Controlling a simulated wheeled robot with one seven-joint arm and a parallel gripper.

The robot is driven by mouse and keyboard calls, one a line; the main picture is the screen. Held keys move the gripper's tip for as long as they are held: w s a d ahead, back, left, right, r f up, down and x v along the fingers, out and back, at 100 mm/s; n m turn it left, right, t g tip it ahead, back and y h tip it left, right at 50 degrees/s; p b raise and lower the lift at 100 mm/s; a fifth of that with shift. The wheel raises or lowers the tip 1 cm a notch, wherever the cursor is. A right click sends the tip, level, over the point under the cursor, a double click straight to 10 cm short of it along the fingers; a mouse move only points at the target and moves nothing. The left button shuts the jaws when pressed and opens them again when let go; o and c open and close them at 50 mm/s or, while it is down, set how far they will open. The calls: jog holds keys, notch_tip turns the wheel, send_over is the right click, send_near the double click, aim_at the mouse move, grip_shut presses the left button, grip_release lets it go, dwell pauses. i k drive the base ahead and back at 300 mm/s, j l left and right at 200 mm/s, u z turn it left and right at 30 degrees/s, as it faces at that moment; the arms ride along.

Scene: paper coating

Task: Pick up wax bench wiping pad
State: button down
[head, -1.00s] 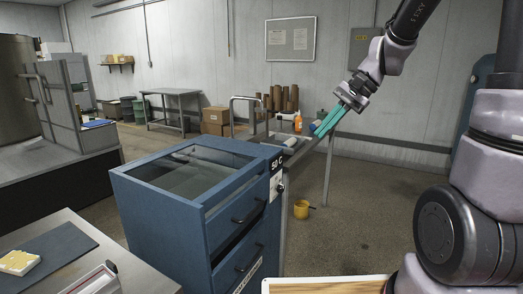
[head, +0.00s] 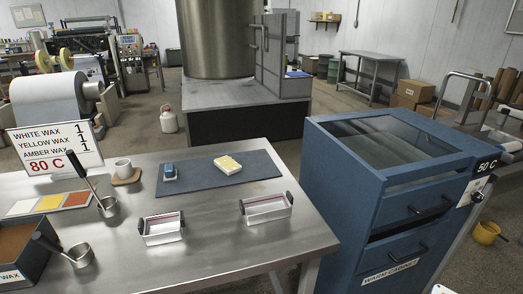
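A pale yellow and white pad (head: 228,164), which looks like the wiping pad, lies on a dark blue-grey mat (head: 262,166) on the steel wax bench (head: 205,258). A smaller blue block with a pale part (head: 170,172) sits on the same mat to its left. I cannot tell for certain which of the two is the wiping pad. Nothing covers either one. My gripper is not in view.
Two metal trays with dark handles, a left one (head: 163,229) and a right one (head: 266,208), stand in front of the mat. A blue cabinet (head: 375,180) stands right of the bench.

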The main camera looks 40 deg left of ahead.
aim_at(171, 174)
jog(key=j+u, duration=0.2)
jog(key=u, duration=2.3)
